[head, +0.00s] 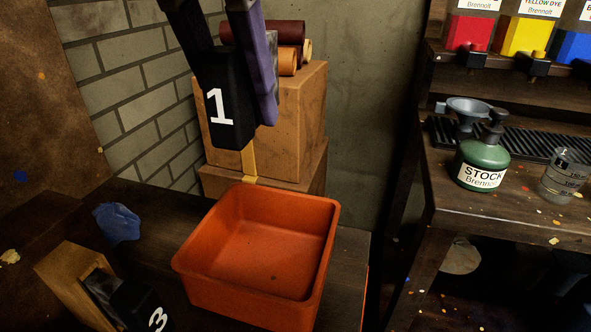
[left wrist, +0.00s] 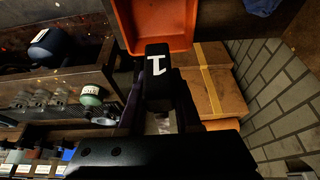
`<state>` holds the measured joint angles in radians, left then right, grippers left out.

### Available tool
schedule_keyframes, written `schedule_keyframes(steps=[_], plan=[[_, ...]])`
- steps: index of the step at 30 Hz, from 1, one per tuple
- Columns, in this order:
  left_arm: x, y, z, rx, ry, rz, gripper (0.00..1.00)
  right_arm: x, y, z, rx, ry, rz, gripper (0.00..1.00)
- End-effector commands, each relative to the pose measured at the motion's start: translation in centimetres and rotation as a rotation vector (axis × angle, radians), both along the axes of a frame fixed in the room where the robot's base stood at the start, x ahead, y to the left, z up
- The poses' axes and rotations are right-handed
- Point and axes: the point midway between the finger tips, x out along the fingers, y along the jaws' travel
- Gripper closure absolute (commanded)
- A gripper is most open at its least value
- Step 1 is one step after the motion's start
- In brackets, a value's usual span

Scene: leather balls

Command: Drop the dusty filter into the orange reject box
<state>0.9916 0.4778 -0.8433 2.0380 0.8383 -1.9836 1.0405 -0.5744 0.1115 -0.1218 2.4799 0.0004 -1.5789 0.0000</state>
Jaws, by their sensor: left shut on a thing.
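My left gripper (left wrist: 158,103) has purple fingers and is shut on a black block marked with a white 1 (head: 230,105). The block also shows in the left wrist view (left wrist: 157,72), with a greyish, mottled patch between the fingers. I take it as the filter; its dustiness is hard to judge. In the head view it hangs upright, above the far rim of the orange reject box (head: 322,240), apart from it. The box is open-topped and looks empty, with a small dark spot on its floor. My right gripper is not in view.
Stacked cardboard boxes (head: 308,115) with rolls on top stand behind the orange box. A wooden holder (head: 72,280) with a black block marked 3 (head: 145,308) and a blue rag (head: 117,222) lie left. A bench with a green STOCK bottle (head: 483,158) is at right.

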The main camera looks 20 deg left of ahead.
Motion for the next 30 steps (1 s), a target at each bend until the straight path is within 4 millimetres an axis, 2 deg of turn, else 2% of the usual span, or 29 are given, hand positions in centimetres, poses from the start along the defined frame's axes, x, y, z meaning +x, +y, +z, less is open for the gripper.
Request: schedule_keyframes(steps=[5, 15, 18, 23, 30], plan=[[-0.1, 0.1, -3.2, 0.002, 0.006, 0.000, 1.00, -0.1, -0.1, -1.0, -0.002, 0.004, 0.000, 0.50], [-0.1, 0.1, -13.0, 0.002, 0.004, 0.000, 1.00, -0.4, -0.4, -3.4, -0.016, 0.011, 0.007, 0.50], [0.0, 0.1, -14.7, 0.002, 0.002, 0.000, 1.00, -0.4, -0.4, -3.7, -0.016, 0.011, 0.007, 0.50], [0.0, 0.1, -16.0, 0.001, 0.001, -0.001, 1.00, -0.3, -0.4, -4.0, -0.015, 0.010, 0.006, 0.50], [0.0, 0.1, -19.6, 0.002, 0.001, 0.000, 1.00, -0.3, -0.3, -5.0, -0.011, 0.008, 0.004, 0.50]])
